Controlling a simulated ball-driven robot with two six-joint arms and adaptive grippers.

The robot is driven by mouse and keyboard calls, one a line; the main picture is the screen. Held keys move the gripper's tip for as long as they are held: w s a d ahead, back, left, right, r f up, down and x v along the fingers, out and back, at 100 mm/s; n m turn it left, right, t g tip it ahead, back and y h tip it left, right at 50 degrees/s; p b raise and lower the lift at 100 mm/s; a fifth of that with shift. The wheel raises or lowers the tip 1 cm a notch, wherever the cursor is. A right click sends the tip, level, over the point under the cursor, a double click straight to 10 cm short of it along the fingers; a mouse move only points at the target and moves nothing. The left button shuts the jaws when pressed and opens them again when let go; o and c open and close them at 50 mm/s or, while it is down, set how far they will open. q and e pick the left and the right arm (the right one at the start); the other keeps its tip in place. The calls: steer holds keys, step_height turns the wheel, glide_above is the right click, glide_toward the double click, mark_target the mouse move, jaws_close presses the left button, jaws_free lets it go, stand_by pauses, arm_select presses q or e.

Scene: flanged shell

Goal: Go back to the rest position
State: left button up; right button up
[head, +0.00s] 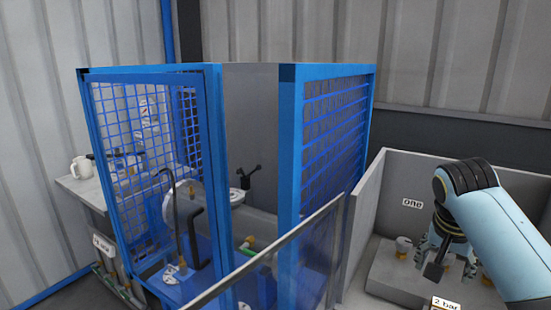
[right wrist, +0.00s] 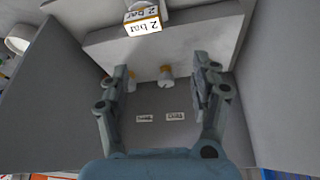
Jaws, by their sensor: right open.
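My right gripper (head: 438,262) is inside the grey open-topped bin (head: 362,215) at the right of the head view, its arm coming in from the right. In the right wrist view my right gripper (right wrist: 163,75) has its two fingers wide apart with nothing between them. Small fittings with orange-brown collars stand beyond the fingers; one fitting (right wrist: 166,75) shows in the gap between them. My left gripper is not in view.
A blue-framed cage (head: 290,150) with mesh panels stands left of the bin. A white mug (head: 82,167) sits on a bench at the far left. The bin carries a "one" label (head: 412,203) and a "2 bar" label (head: 445,304). The bin walls surround my right gripper.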

steer(key=s+a+n+y, duration=0.1)
steer(key=s+a+n, duration=0.15)
steer(key=s, duration=0.75)
steer(key=s+a+n+y, duration=0.1)
steer(key=s+n, duration=0.3)
steer(key=s, duration=0.5)
steer(key=s+a+n, duration=0.2)
steer(key=s+n, duration=0.1)
steer(key=s, duration=0.7)
steer(key=s+d+f+g+b, duration=0.2)
steer(key=f+b, duration=1)
steer(key=f, duration=2.8)
arm_select(q)
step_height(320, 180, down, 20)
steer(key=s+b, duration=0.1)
steer(key=b, duration=0.7)
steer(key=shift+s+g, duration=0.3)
arm_select(e)
steer(key=s+d+f, duration=0.2)
steer(key=s+f, duration=1.6)
steer(key=f, duration=0.4)
steer(key=shift+s, duration=0.35)
steer(key=shift+d+m, duration=0.1)
steer(key=shift+m, duration=0.15)
